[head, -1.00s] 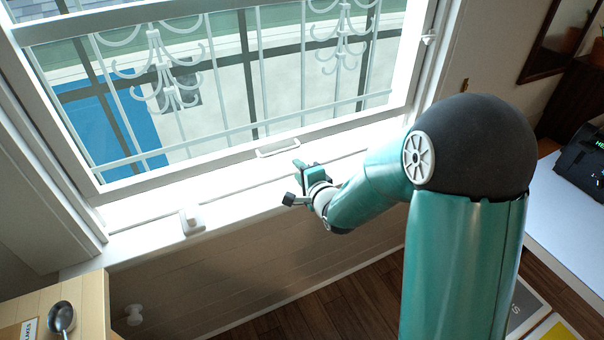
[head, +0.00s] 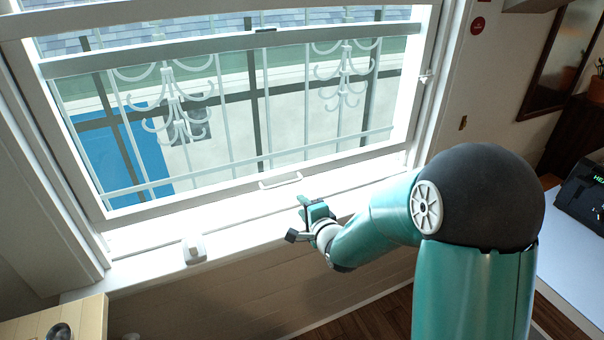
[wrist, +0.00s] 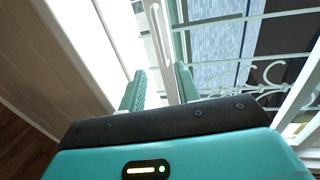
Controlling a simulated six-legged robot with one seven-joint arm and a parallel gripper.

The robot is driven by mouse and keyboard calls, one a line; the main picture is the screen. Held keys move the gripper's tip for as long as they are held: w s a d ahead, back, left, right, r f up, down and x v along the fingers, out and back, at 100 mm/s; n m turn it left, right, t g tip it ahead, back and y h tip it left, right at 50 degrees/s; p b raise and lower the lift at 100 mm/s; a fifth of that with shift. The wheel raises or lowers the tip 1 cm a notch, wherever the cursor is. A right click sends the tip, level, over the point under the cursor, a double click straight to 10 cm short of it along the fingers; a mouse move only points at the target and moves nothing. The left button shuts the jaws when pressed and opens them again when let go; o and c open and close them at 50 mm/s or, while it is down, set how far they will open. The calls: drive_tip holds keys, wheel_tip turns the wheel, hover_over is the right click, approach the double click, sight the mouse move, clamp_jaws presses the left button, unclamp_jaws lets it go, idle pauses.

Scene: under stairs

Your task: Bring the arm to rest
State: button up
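My gripper (head: 298,219) is at the end of my teal arm (head: 385,215), in front of the window and above the white sill (head: 240,232). In the wrist view its two teal fingers (wrist: 161,88) stand apart with nothing between them, so it is open and empty. The arm is bent at the large dark joint and reaches left toward the window. The white window handle (head: 280,181) is just beyond the gripper in the head view; I see no clear contact between them.
The window sash (head: 330,155) has white rails, with a curled metal grille behind it. A small white block (head: 194,250) is on the sill at left. A wooden surface (head: 85,318) is at lower left. A pale table (head: 575,250) with a dark device (head: 582,195) is at right.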

drive_tip(key=shift+r, duration=0.1)
drive_tip(key=s+d+r+n+g+h, duration=0.3)
drive_tip(key=s+d+r+n+h, duration=0.25)
drive_tip(key=s+d+r, duration=0.4)
drive_tip(key=s+d+r+n+g, duration=0.1)
drive_tip(key=s+n+g, duration=0.2)
drive_tip(key=s, duration=0.8)
drive_tip(key=s+d+r+n+g, duration=0.2)
drive_tip(key=s+n, duration=0.3)
drive_tip(key=s, duration=0.6)
drive_tip(key=shift+s+d+r+g, duration=0.2)
drive_tip(key=shift+r+g, duration=0.1)
drive_tip(key=shift+g, duration=0.1)
drive_tip(key=shift+h, duration=0.25)
